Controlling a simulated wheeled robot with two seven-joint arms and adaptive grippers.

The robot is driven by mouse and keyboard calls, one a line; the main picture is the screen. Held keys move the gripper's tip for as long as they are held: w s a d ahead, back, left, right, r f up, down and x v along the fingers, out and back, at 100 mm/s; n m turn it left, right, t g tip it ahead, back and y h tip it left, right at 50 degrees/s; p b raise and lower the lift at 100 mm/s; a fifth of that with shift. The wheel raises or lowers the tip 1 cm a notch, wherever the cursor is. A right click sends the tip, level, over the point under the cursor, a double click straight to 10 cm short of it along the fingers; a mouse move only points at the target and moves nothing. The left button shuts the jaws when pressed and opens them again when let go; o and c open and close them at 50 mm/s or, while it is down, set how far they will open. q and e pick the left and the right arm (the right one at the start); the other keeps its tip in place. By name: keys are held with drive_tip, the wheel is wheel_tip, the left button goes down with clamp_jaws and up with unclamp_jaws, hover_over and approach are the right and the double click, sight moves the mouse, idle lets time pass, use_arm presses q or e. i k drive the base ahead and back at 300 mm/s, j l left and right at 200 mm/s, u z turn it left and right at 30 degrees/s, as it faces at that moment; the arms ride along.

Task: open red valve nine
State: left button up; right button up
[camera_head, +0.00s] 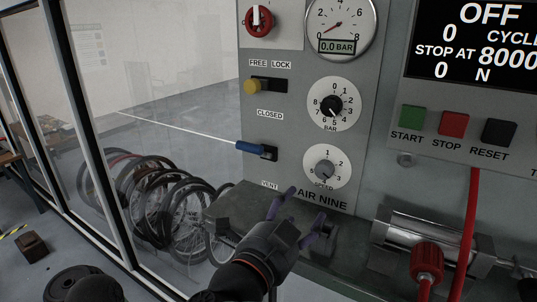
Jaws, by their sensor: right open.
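A red rotary valve (260,22) with a white handle sits at the top left of the grey panel labelled AIR NINE. Its handle points upright. The gauge (340,28) right of it reads 0.0 BAR. My right gripper (307,201) is open and empty, its two purple fingers pointing up at the panel's lower edge, well below the red valve. It is near the AIR NINE label and the speed dial (325,170). My left gripper does not show.
The panel also has a yellow knob (252,87), a blue lever (250,146) and a pressure dial (333,105). At right are START, STOP and RESET buttons (453,124), a display reading OFF, and a cylinder with red hoses (427,257). Bicycle wheels (185,210) stand behind glass.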

sight(256, 11)
drive_tip(key=k, duration=0.85)
